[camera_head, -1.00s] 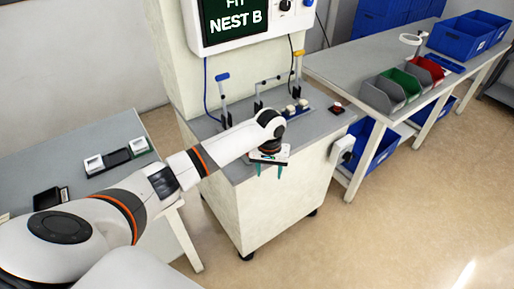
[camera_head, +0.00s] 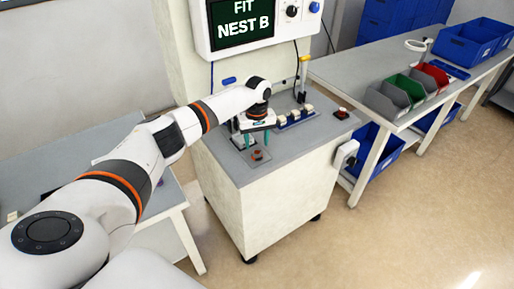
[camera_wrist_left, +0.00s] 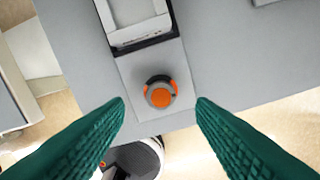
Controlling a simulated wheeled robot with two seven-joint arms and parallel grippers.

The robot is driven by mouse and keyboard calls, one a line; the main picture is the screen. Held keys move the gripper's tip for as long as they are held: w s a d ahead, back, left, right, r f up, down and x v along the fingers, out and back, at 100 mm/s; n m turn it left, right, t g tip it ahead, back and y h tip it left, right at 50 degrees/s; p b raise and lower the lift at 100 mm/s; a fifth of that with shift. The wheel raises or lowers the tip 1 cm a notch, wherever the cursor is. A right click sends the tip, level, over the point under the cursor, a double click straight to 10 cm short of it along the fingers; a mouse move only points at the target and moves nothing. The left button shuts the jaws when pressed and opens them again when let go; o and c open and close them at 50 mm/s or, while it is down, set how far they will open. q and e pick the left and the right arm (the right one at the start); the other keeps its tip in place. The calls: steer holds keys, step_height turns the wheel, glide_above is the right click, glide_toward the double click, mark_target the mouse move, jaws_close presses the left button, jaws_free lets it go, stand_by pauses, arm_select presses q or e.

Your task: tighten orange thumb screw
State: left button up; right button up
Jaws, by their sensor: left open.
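The orange thumb screw (camera_wrist_left: 160,94) has an orange top and a grey and dark knob. It stands on a light plate (camera_wrist_left: 143,68) at the front of the grey station top, and it also shows small in the head view (camera_head: 257,155). My left gripper (camera_head: 256,141) is above the station top, open and empty. Its green fingers (camera_wrist_left: 160,102) lie on either side of the screw in the wrist view, apart from it. A dark-framed nest with a pale inside (camera_wrist_left: 140,18) adjoins the plate. My right gripper is not in view.
A screen reading "FIT NEST B" (camera_head: 243,24) hangs over the station. A yellow-topped clamp (camera_head: 303,76), a row of small pale blocks (camera_head: 295,115) and a red button (camera_head: 341,113) stand on its top. Side tables flank it, with bins (camera_head: 411,85) on the right one.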

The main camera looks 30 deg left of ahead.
mark_target(257, 152)
arm_select(q)
steer(key=shift+f, duration=1.95)
steer(key=c, duration=1)
steer(key=shift+o, duration=0.2)
